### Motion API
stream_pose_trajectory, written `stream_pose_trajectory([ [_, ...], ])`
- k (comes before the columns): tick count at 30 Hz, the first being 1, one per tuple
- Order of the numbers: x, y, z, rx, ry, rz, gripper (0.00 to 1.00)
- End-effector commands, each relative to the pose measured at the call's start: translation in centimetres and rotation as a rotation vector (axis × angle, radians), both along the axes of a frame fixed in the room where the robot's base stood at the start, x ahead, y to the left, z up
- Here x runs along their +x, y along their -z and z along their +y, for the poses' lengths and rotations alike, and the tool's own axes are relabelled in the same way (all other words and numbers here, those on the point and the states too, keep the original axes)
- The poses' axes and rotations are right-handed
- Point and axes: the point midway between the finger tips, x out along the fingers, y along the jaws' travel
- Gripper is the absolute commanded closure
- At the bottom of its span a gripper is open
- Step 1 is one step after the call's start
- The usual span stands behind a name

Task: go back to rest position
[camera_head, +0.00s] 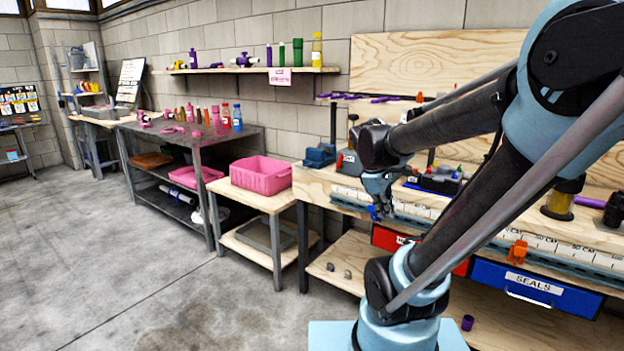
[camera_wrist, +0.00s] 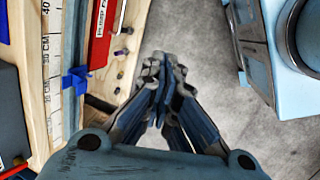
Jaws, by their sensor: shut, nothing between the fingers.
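My gripper (camera_head: 378,198) hangs in front of the workbench edge, pointing down, with the raised arm folded to its right. In the wrist view my gripper (camera_wrist: 163,85) has its fingertips together, shut, with nothing held between them. Below it in that view are the grey floor (camera_wrist: 190,35) and the bench's side. No object of the task is named.
The wooden workbench (camera_head: 320,184) carries a ruler strip, tools and a blue clip (camera_wrist: 75,80). Under it are a red drawer (camera_head: 390,239) and a blue SEALS drawer (camera_head: 535,288). A pink bin (camera_head: 260,180) stands on the side table. Floor at left is clear.

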Motion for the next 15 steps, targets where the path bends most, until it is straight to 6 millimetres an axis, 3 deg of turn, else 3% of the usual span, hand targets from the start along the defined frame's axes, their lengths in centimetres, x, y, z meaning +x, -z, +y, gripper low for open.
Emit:
stream_pose_trajectory([
  [6, -5.0, 2.7, 0.2, 0.167, 0.309, -0.077, 1.0],
  [15, -10.0, 6.4, 1.7, 0.376, 0.721, -0.149, 1.0],
])
